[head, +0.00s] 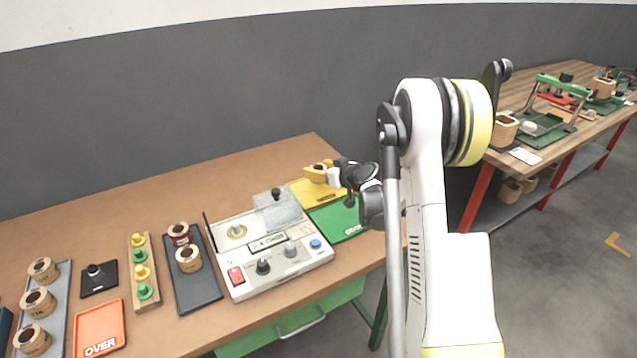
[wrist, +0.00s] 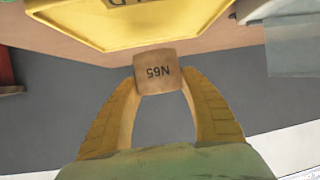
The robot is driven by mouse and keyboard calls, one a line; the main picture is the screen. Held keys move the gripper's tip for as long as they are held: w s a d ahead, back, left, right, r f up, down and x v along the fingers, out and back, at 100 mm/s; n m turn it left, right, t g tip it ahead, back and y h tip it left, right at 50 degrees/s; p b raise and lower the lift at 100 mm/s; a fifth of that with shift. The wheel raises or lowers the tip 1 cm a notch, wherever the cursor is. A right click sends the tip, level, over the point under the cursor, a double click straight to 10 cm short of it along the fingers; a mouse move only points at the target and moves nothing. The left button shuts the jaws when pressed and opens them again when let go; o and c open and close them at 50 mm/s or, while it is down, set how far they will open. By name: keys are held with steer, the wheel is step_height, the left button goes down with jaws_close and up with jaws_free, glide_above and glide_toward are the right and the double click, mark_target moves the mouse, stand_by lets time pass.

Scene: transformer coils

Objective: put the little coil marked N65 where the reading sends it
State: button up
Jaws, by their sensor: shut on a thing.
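My gripper (head: 322,174) is shut on the little coil and holds it up by the yellow tray at the back right of the bench. In the wrist view the coil (wrist: 157,72) is light brown, with N65 upside down on its side, between the yellow fingertips. The yellow tray (head: 300,192) also shows in the wrist view (wrist: 130,35), apart from the coil; its lettering is cut off. The grey tester (head: 262,245) has a lit display (head: 268,242) too small to read surely. Its post (head: 237,231) is bare.
A green tray (head: 338,222) lies in front of the yellow one, right of the tester. An orange tray marked OVER (head: 98,322) lies at the front left. Dark trays with coils, a block of coloured knobs (head: 142,270) and a black stand (head: 98,280) fill the left.

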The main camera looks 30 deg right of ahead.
step_height(320, 180, down, 4)
steer(key=shift+r+b, duration=0.1)
steer(key=shift+b, duration=0.95)
steer(key=o, duration=1.3)
steer(key=shift+o, duration=0.2)
